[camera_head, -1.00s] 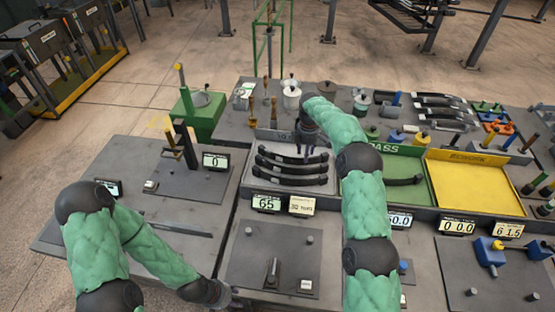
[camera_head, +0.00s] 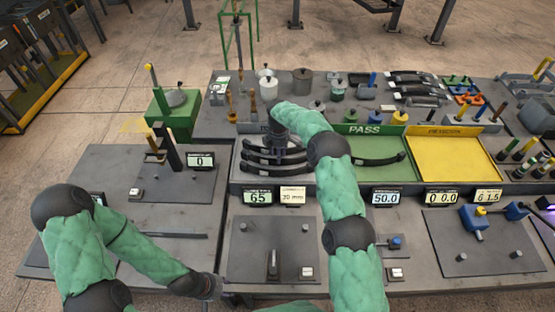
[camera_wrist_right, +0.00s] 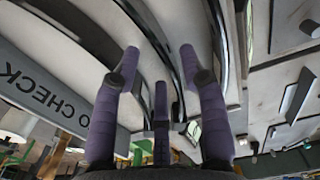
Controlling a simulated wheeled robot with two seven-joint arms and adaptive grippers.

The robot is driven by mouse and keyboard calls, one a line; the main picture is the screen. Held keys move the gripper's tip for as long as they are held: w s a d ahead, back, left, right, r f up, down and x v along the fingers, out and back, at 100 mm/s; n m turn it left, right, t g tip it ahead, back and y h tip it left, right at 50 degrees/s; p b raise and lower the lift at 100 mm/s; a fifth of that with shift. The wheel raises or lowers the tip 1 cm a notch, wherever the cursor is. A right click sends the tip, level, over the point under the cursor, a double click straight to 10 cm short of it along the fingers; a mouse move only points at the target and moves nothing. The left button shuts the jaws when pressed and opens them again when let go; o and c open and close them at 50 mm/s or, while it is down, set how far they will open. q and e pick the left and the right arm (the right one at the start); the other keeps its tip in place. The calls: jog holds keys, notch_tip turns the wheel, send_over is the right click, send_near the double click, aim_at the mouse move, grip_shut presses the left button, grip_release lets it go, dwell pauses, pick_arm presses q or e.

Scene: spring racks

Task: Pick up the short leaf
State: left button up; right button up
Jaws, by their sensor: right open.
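Several dark curved leaves (camera_head: 262,160) lie stacked one behind another in the grey check tray (camera_head: 236,172). Which of them is the short leaf I cannot tell for sure. No leaf is visibly clamped. My left gripper (camera_head: 208,286) hangs low at the bench's front left, away from the leaves; its fingers are unclear.
Another dark leaf (camera_head: 378,161) lies in the green PASS tray (camera_head: 362,146). A yellow tray (camera_head: 450,160) stands right of it. Pots and weights crowd the back. A gauge post (camera_head: 170,148) stands left, and displays (camera_head: 258,197) line the front.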

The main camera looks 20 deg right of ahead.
notch_tip(320, 180, down, 4)
jog(key=shift+f+p, duration=0.1)
jog(key=shift+p, duration=0.2)
grip_shut()
jog(key=shift+r, duration=0.25)
